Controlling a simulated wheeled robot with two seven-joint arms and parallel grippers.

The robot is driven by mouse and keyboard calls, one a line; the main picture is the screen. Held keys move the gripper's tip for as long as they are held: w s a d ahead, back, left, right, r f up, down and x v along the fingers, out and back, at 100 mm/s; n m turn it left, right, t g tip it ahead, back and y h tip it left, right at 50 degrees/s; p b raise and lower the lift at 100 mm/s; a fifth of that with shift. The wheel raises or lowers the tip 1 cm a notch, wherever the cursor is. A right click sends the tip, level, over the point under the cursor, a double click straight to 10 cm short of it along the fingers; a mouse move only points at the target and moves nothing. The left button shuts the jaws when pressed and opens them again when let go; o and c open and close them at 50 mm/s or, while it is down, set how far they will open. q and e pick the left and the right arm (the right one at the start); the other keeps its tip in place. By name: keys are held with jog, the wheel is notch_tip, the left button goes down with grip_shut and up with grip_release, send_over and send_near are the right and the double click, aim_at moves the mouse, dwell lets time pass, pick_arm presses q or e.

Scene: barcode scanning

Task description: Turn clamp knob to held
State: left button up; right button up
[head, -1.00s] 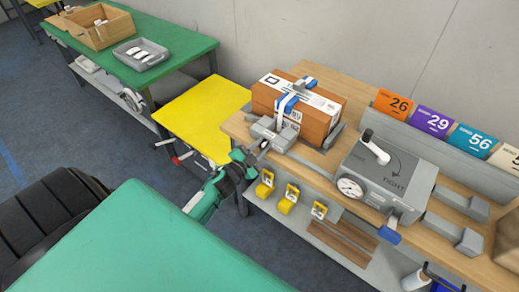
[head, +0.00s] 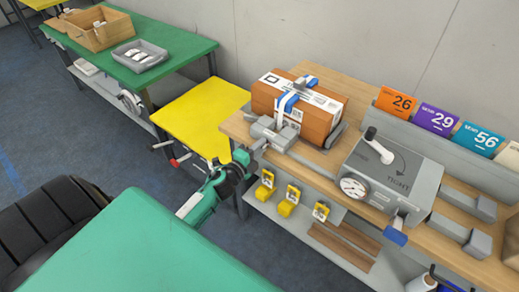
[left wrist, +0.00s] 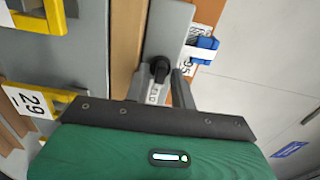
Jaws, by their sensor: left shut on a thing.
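The clamp is a grey block (head: 274,134) at the left end of the wooden bench, in front of a strapped brown box (head: 318,120). A black knob (left wrist: 160,70) sits on the clamp, with a partly hidden label beside it that appears to read "HELD". My left gripper (head: 250,153) reaches the clamp's front left side. In the left wrist view its grey fingers (left wrist: 158,88) stand on either side of the knob, and it is shut on it. The fingers and palm hide part of the knob and label. My right gripper is not in view.
A grey box with a dial gauge (head: 354,188), a lever and the word "TIGHT" stands right of the clamp. Yellow tags (head: 288,201) hang below the bench edge. A yellow table (head: 205,115) and a green table (head: 170,45) stand to the left.

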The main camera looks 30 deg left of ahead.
pick_arm(q)
jog(key=shift+f+m, duration=0.1)
jog(key=shift+m, duration=0.2)
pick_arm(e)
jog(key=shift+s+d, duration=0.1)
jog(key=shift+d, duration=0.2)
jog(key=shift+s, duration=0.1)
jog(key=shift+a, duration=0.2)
